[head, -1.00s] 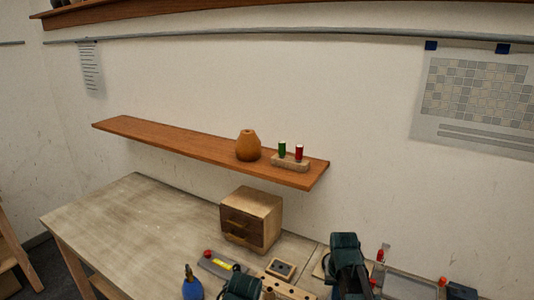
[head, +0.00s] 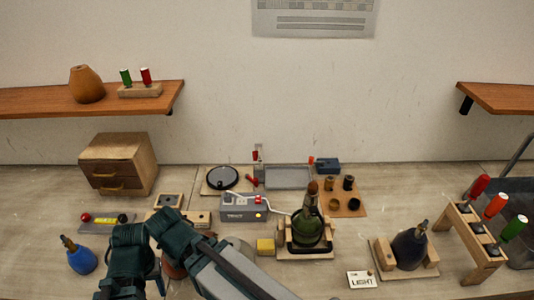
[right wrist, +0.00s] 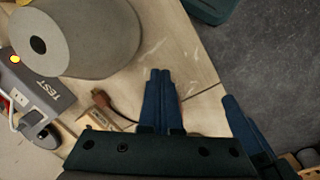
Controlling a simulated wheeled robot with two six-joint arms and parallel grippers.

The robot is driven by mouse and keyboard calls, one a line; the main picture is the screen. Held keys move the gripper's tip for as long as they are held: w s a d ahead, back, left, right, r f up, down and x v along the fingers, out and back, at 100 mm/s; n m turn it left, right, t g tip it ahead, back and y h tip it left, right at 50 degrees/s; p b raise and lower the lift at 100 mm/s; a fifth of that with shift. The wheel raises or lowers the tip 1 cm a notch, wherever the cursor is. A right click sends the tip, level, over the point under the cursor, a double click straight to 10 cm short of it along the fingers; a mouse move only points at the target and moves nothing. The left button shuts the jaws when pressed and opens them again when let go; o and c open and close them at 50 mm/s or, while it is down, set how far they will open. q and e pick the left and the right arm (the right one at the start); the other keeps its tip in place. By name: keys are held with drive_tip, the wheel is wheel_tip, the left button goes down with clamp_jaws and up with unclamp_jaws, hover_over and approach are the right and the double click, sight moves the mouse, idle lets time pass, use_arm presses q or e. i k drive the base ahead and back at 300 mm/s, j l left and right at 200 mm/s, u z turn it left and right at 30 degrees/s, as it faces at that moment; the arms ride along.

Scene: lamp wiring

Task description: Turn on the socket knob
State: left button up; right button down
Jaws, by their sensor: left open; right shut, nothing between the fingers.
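The green bottle lamp (head: 308,229) stands upright in a wooden cradle (head: 302,254), with a brown socket at its top. I cannot make out the socket knob. A white cable runs from the grey TEST box (head: 238,213) toward the lamp. The box also shows in the right wrist view (right wrist: 45,97), beside a grey cone-shaped piece (right wrist: 85,40) with a dark hole. My left gripper (head: 128,280) is open at lower left, away from the lamp; its fingertips are unclear. My right gripper (right wrist: 159,82) is shut and empty, to the right of the cone.
A dark bottle (head: 409,249) sits in another cradle near a LIGHT card (head: 362,280). A screwdriver rack (head: 467,234) stands at right. A drawer box (head: 117,165) and blue bottle (head: 79,259) are at left.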

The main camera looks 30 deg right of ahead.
sight(314, 210)
drive_tip(key=k+j+z, duration=0.1)
drive_tip(key=z, duration=0.3)
drive_tip(key=k+j+z, duration=0.1)
drive_tip(key=z, duration=0.25)
drive_tip(key=l+z, duration=0.1)
drive_tip(key=z, duration=0.25)
drive_tip(key=l+z, duration=0.1)
drive_tip(key=z, duration=0.2)
drive_tip(key=i+j+z, duration=0.25)
drive_tip(key=k+l, duration=0.05)
